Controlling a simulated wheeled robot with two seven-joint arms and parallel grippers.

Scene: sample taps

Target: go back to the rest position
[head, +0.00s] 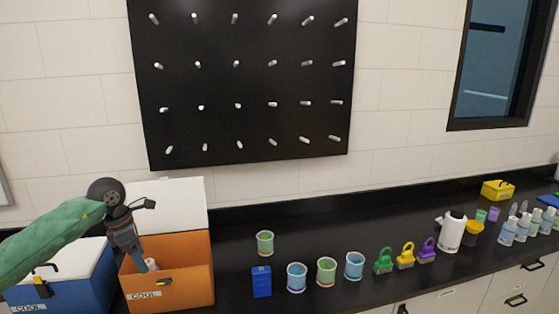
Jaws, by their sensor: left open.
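My left arm comes in from the left in a green sleeve. My left gripper (138,262) points down into the open orange cooler box (190,272), whose white lid (175,195) stands raised behind it. The gripper's jaws are open, partly hidden by the box. A small white bottle (152,265) is inside the box beside the gripper. I cannot tell whether it touches the fingers. My right gripper is not in view.
A blue cooler (75,285) with a white lid is left of the orange one. Right on the black counter stand a blue container (261,281), several cups (297,277), coloured padlock-like items (405,256), a white bottle (452,231) and a yellow box (497,190). A black pegboard (220,85) hangs behind.

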